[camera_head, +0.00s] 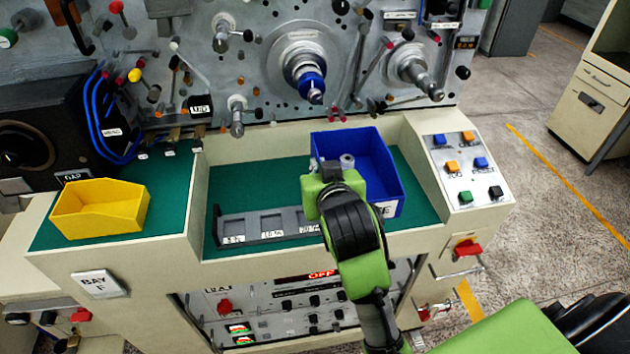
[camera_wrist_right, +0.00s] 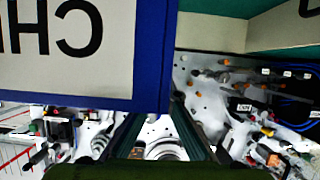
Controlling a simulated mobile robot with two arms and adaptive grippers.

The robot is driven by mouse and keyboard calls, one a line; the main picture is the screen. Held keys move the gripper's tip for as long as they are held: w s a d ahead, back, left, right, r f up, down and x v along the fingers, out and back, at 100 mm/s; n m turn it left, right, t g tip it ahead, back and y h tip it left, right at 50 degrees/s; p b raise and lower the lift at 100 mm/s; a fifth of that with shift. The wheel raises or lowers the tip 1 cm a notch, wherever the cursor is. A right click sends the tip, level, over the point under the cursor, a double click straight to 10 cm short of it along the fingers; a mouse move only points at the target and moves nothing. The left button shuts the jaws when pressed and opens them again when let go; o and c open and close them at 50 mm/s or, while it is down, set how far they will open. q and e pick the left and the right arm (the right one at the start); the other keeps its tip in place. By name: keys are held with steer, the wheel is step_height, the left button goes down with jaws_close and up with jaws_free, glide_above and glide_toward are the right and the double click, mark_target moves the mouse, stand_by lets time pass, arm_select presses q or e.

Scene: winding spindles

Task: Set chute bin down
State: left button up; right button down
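The chute bin is a blue open bin (camera_head: 375,165) at the right of the green-floored recess in the machine's front shelf. A white label on its front is partly hidden by my right arm. My right gripper (camera_wrist_right: 157,108) is at the bin's left wall in the head view, with its fingers on either side of the blue wall, appearing shut on it. The wrist view shows the label upside down and close up. One or two small grey cylinders show at the bin's left inside. Whether the bin's underside touches the green floor is hidden. My left gripper is not in view.
A grey slotted rack (camera_head: 265,228) with white labels lies left of the bin. A yellow bin (camera_head: 100,208) stands on the left green surface. A button panel (camera_head: 466,168) borders the recess at right. Spindles and levers project from the panel behind.

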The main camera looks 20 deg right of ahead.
mark_target(351, 163)
steer(key=w+d+f+p, duration=0.1)
steer(key=d, duration=0.2)
steer(key=w+d+f, duration=0.1)
steer(key=d, duration=0.1)
steer(key=w+d+f+p, duration=0.1)
steer(key=d, duration=0.2)
steer(key=shift+d+f+p, duration=0.15)
steer(key=shift+d+p, duration=0.15)
steer(key=d+f, duration=0.1)
steer(key=f, duration=0.1)
steer(key=w+d+f+p, duration=0.1)
steer(key=d+f, duration=0.1)
steer(key=f, duration=0.1)
steer(key=w+d+f+p, duration=0.1)
steer(key=f, duration=0.2)
steer(key=shift+w+d+f, duration=0.15)
steer(key=shift+f, duration=0.55)
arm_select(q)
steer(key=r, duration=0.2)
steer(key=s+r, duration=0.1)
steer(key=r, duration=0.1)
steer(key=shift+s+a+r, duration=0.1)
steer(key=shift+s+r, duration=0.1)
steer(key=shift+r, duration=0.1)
arm_select(e)
steer(key=c, duration=2.3)
jaws_free()
